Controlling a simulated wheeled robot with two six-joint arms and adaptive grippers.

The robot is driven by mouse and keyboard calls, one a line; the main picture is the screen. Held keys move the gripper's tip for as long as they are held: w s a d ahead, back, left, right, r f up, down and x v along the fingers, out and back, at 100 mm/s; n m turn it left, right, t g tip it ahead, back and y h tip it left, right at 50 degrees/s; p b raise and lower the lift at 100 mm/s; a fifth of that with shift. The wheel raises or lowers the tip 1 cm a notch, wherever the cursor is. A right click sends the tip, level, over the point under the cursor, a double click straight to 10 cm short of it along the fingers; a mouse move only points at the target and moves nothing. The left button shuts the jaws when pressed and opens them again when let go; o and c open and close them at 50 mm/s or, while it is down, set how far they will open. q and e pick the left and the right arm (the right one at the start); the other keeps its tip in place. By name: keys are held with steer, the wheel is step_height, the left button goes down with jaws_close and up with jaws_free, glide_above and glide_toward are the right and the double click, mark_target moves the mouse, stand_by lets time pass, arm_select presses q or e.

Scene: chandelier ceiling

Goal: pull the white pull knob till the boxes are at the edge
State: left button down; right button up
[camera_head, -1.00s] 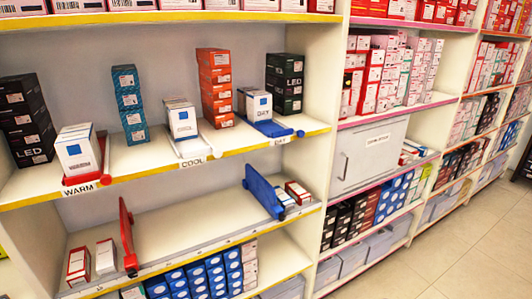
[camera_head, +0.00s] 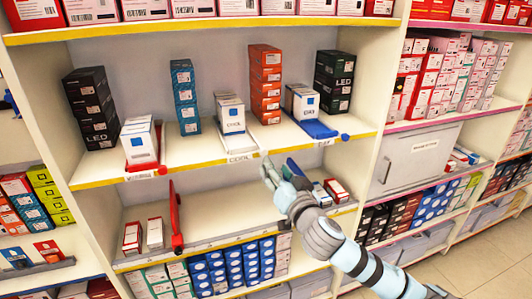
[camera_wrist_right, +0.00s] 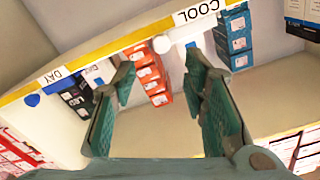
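The white pull knob (camera_head: 263,153) is at the front of the white tray at the COOL label (camera_head: 241,158). On that tray stand white boxes (camera_head: 230,116) with blue squares, set back from the yellow shelf edge. My right gripper (camera_head: 277,170) is just below and in front of the knob. In the right wrist view, the knob (camera_wrist_right: 162,44) shows between and beyond the tips of the open, empty fingers (camera_wrist_right: 160,66). I cannot tell whether they touch it. My left gripper is not in view.
A red tray with white boxes (camera_head: 139,140) stands left of the white tray, and a blue tray (camera_head: 318,130) stands right. Below the upper shelf (camera_head: 195,152), a red divider (camera_head: 175,217) stands on the lower shelf. The floor (camera_head: 480,255) is clear at right.

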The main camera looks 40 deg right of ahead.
mark_target(265, 153)
steer(key=x, duration=0.8)
steer(key=shift+w+p, duration=0.35)
jaws_close()
